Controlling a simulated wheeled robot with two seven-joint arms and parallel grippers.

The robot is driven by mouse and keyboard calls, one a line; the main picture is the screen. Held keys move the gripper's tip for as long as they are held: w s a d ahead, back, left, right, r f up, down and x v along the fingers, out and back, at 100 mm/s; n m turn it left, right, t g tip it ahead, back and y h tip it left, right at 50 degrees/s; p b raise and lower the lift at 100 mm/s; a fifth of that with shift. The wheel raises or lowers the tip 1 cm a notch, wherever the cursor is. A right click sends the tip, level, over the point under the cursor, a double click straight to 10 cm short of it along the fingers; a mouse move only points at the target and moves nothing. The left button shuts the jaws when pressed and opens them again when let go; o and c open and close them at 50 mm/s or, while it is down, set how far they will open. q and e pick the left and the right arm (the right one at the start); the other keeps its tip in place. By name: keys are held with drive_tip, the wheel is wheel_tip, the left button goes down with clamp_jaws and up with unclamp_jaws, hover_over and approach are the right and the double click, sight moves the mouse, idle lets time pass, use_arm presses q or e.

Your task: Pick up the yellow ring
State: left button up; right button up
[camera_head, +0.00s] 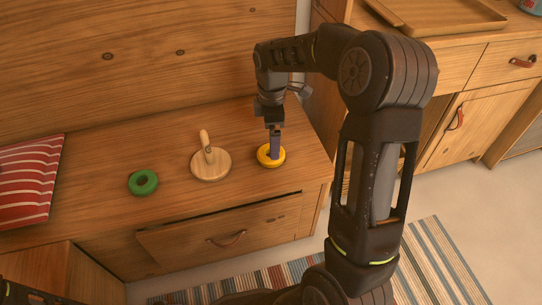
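The yellow ring (262,159) lies flat near the front right of the wooden cabinet top. My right gripper (275,154) points straight down at it, with its fingertips at the ring's hole and covering part of the ring. The fingers overlap from this angle, so I cannot tell whether they are open or closed on the ring's wall. My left gripper is not in view; only a dark bit of my own body shows at the bottom left corner.
A round wooden base with a peg (210,164) stands left of the yellow ring. A green ring (143,182) lies further left, beside a red striped cushion (30,180). A drawer (225,232) below is slightly open. A tray (440,14) sits on the right cabinet.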

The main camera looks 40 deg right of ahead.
drive_tip(key=shift+f, duration=0.55)
drive_tip(key=shift+f, duration=0.1)
wheel_tip(320, 180, down, 5)
drive_tip(key=b, duration=0.2)
drive_tip(key=shift+w+f+b, duration=0.1)
drive_tip(key=shift+b, duration=0.25)
drive_tip(key=shift+c, duration=0.2)
drive_tip(key=c, duration=1.4)
wheel_tip(320, 180, up, 10)
drive_tip(key=p, duration=0.3)
drive_tip(key=shift+p, duration=0.4)
